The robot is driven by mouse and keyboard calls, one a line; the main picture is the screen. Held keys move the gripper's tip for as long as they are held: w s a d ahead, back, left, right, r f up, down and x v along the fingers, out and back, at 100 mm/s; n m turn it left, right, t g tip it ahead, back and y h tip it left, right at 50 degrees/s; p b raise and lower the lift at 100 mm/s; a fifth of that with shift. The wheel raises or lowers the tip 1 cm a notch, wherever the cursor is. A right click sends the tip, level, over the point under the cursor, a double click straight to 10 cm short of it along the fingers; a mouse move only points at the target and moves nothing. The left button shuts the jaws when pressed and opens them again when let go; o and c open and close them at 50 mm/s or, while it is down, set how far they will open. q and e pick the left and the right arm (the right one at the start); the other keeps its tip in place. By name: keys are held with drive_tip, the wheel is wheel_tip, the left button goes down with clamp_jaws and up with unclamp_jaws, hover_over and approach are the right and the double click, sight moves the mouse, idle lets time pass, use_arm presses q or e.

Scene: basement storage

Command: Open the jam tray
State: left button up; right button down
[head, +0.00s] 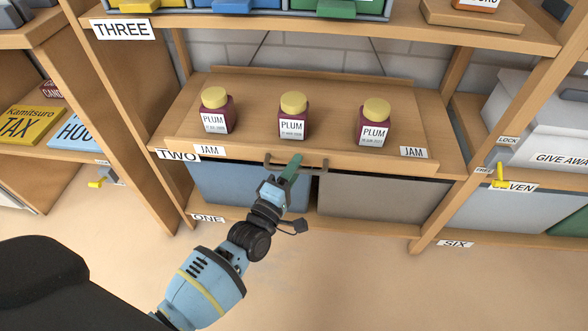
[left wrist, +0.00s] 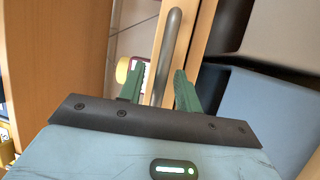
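The jam tray (head: 250,143) is a wooden tray on the shelf labelled TWO, with JAM labels at both ends of its front. Three plum jars with yellow lids stand on it: left (head: 216,112), middle (head: 293,117) and right (head: 374,123). A grey bar handle (head: 314,169) sits at the middle of its front; the handle also shows in the left wrist view (left wrist: 171,45). My left gripper (head: 295,160) is at this handle. In the left wrist view its green fingers (left wrist: 159,75) are apart, with the bar between their tips; contact is unclear. My right gripper is out of view.
Below are a blue bin (head: 225,186) and a grey bin (head: 375,200). At right, a yellow latch (head: 499,176) sits near LOCK and FREE labels, beside a white GIVE AWAY box (head: 540,120). Wooden uprights flank the tray. The floor in front is clear.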

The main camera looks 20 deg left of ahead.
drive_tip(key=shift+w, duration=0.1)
use_arm(q)
clamp_jaws()
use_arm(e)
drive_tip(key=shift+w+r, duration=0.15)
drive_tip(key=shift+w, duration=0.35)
